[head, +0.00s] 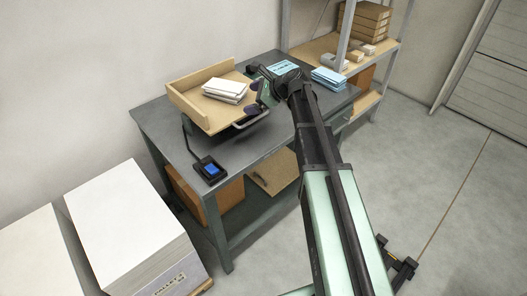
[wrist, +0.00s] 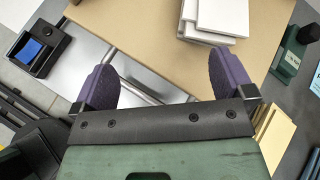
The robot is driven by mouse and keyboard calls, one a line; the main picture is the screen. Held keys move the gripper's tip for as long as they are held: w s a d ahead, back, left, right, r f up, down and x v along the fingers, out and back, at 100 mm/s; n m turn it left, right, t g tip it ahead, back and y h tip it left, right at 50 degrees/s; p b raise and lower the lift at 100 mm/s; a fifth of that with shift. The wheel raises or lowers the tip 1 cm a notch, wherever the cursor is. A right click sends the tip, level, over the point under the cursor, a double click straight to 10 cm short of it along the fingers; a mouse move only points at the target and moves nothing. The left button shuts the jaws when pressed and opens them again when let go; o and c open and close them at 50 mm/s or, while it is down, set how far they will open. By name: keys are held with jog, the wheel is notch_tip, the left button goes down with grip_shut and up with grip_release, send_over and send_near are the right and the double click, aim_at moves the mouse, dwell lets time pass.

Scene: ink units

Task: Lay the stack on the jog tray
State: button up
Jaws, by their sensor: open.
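The jog tray (head: 204,113) is a tan board with raised walls on its left and back sides, on the grey table. The stack (head: 225,88) of white paper lies flat on it, its layers slightly uneven. In the wrist view the stack (wrist: 218,18) shows at the top, on the bare tan tray surface (wrist: 120,35). My gripper (head: 251,97) is at the tray's right edge, beside the stack. In the wrist view its two purple fingers (wrist: 165,78) are wide apart with nothing between them. They are apart from the stack.
A control box with a blue screen (head: 209,168) sits at the table's (head: 160,120) front left. Light-blue packs (head: 328,78) lie at its right end. A shelf (head: 318,46) with cartons stands behind. White paper piles (head: 125,220) stand at lower left. The floor at right is mostly clear.

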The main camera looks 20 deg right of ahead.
jog(key=s+a+f+n+g+h, duration=0.1)
jog(key=s+f+n+g+h, duration=0.1)
jog(key=s+n, duration=0.5)
jog(key=s+a+f+n+g+h, duration=0.2)
jog(key=s+n, duration=0.5)
jog(key=s, duration=0.5)
jog(key=s+a+f+n+g+h, duration=0.2)
jog(key=s+n+h, duration=0.3)
jog(key=s+n, duration=0.3)
jog(key=shift+s+f+g, duration=0.5)
jog(key=shift+s+f, duration=0.4)
jog(key=shift+s, duration=0.2)
